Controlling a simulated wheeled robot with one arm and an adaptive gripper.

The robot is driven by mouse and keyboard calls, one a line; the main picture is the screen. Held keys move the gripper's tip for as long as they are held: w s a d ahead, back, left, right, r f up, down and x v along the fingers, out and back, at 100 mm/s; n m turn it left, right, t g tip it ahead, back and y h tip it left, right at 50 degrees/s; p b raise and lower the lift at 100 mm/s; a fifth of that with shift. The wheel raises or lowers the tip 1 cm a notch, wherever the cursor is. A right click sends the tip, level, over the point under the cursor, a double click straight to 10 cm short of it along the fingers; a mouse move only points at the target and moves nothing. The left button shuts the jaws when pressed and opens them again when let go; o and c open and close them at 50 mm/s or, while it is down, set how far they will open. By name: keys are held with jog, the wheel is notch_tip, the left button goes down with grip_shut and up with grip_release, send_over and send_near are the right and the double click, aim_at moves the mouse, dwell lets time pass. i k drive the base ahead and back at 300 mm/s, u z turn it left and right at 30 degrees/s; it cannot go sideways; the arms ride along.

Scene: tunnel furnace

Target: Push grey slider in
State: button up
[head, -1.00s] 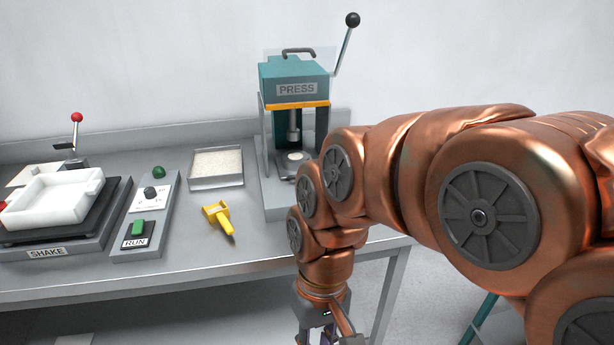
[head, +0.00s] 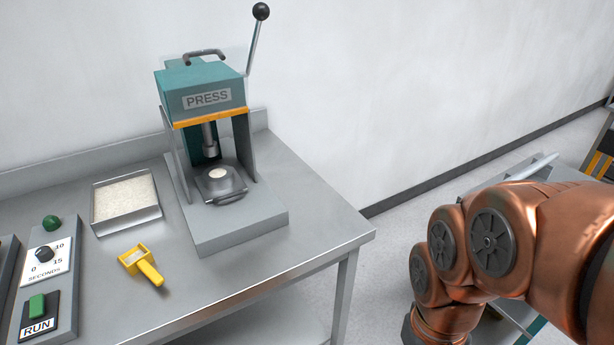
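The teal press (head: 205,90) stands on the metal table. At its base is a grey plate with a round die and a bar handle at the front, which looks like the grey slider (head: 226,194). A pale disc of material shows in the die, roughly below the press ram. How far the slider stands out is hard to tell. My copper arm is at the lower right, clear of the press and past the table's right end. My gripper is below the picture's bottom edge.
A tray of pale powder (head: 157,215), a yellow scoop (head: 142,264) and a control box with a green RUN button (head: 37,306) are left of the press. The press lever (head: 254,40) is raised. Another teal-framed bench (head: 530,165) is at the right.

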aim_at(217, 183)
jog(key=z, duration=0.6)
jog(key=k, duration=1.1)
jog(key=u, duration=2.05)
jog(key=i, duration=0.5)
jog(key=u, duration=0.05)
